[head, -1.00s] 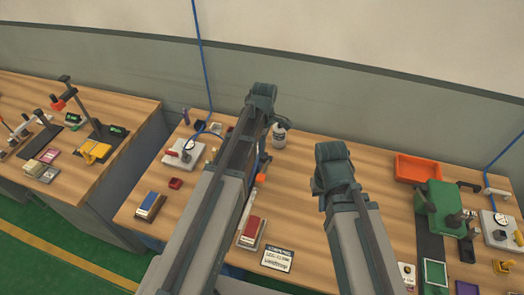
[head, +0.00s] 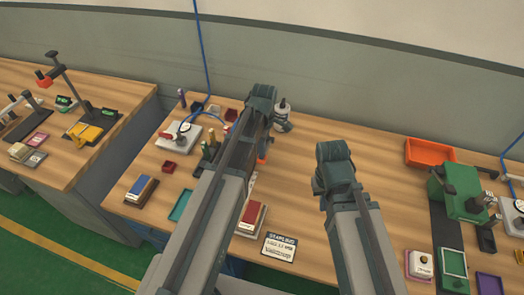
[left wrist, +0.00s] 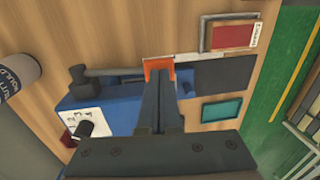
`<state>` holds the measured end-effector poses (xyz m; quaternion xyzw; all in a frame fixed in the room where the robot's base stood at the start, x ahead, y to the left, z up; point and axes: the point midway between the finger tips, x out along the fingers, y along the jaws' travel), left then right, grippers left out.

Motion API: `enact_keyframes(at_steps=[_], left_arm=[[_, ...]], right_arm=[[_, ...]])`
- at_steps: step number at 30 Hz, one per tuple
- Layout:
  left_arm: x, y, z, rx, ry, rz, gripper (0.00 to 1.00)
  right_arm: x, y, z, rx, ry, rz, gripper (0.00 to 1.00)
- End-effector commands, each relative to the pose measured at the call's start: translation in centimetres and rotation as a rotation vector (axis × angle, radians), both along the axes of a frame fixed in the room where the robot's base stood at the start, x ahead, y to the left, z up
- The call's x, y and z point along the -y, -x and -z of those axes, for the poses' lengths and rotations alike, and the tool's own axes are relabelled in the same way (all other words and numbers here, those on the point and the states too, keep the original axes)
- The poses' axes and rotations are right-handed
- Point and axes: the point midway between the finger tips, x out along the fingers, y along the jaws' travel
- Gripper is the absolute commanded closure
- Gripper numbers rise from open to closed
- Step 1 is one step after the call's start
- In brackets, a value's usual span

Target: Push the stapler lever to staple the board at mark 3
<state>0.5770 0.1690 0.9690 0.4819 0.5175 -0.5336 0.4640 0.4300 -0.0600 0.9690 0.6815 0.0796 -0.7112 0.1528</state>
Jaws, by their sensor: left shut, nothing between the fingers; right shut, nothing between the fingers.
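The stapler shows in the left wrist view as a blue body (left wrist: 112,98) with a grey arm and an orange lever end (left wrist: 158,66). My left gripper (left wrist: 158,84) is shut and empty, its fingertips at the orange end; I cannot tell whether they touch. A dark grey flat piece (left wrist: 225,76), perhaps the board, lies right of the lever, with a pale strip along its far edge. Mark 3 cannot be read. In the head view my left arm hides most of the stapler; a bit of orange (head: 262,160) shows beside it. My right gripper is hidden behind its arm.
A white canister (head: 283,108) stands behind the left arm. A red-topped stack (head: 251,218), a stapling card (head: 279,246) and a teal tray (head: 181,204) lie nearby. An orange bin (head: 430,152) and green machine (head: 461,190) stand right. The table between is clear.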

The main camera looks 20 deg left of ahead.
Motion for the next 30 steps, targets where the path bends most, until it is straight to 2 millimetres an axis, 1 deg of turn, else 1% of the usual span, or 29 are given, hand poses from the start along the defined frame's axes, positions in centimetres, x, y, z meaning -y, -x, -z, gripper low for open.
enact_keyframes(at_steps=[8, 11, 15, 18, 21, 25, 30], left_arm=[[0.0, 0.2, 0.1, 0.006, 0.000, 0.000, 1.00], [0.0, 1.0, 1.1, 0.056, 0.002, 0.000, 1.00], [-0.1, 2.1, 3.4, 0.197, 0.007, 0.000, 1.00], [-0.1, 2.2, 4.5, 0.284, 0.010, 0.000, 1.00], [-0.1, 1.9, 5.2, 0.326, 0.011, 0.000, 1.00], [-0.1, 1.8, 5.8, 0.328, 0.011, 0.000, 1.00], [-0.1, 1.8, 5.8, 0.325, 0.012, 0.000, 1.00]], right_arm=[[0.0, 0.0, 0.1, 0.000, 0.000, 0.000, 1.00], [0.0, 0.0, 1.0, 0.000, 0.000, 0.000, 1.00], [0.0, 0.0, 3.4, 0.000, 0.000, 0.000, 1.00], [0.0, 0.0, 4.7, 0.000, 0.000, 0.000, 1.00], [0.0, 0.0, 5.7, 0.000, 0.000, 0.000, 1.00], [0.0, 0.0, 6.2, 0.000, 0.000, 0.000, 1.00], [0.0, 0.0, 6.2, 0.000, 0.000, 0.000, 1.00]])
